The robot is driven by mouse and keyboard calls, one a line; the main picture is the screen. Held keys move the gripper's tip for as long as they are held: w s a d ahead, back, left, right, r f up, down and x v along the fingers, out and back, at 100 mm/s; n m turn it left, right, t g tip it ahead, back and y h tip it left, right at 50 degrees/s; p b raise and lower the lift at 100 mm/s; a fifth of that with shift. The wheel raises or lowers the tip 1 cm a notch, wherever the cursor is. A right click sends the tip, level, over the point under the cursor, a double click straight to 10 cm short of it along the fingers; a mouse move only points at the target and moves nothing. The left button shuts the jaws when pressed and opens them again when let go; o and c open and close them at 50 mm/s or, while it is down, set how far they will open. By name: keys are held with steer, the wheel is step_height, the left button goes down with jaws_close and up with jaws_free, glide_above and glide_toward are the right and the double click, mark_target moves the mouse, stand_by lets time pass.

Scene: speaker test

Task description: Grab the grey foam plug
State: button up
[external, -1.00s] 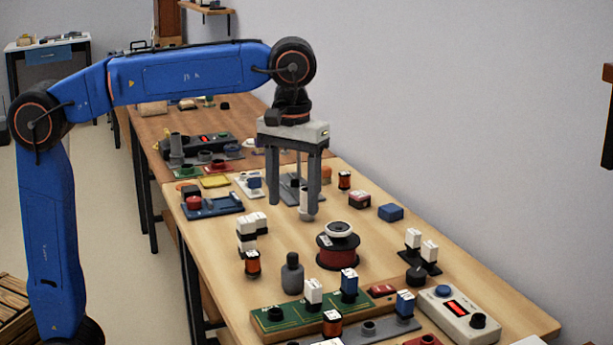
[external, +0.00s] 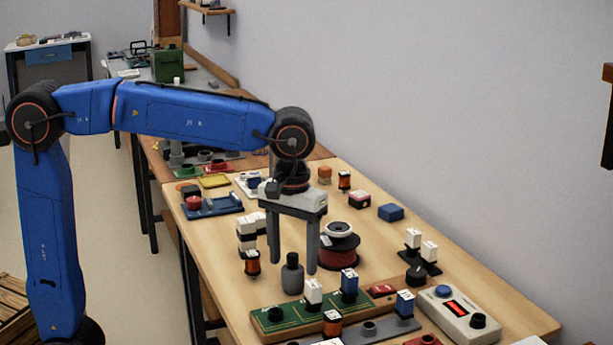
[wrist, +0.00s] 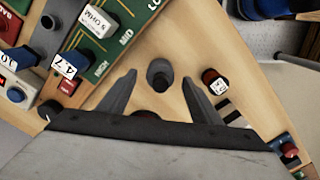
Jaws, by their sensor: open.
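A grey, bottle-shaped piece with a narrower dark top (external: 292,275) stands upright on the wooden table; it appears to be the grey foam plug. In the wrist view the grey plug (wrist: 158,68) shows from above, between and slightly beyond my fingertips. My gripper (external: 293,266) is open and points down, its two fingers apart just behind the plug in the external view. In the wrist view my gripper (wrist: 159,78) holds nothing. I cannot tell the exact height of the fingertips over the table.
A dark red spool (external: 340,250) stands close right of my gripper. White blocks (external: 246,235) and an orange-black part (external: 252,263) stand to the left. A green board (external: 310,310) with upright parts lies in front.

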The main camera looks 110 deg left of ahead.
steer(key=shift+f, duration=1.35)
steer(key=shift+c, duration=0.2)
steer(key=c, duration=1.1)
steer(key=shift+o, duration=0.2)
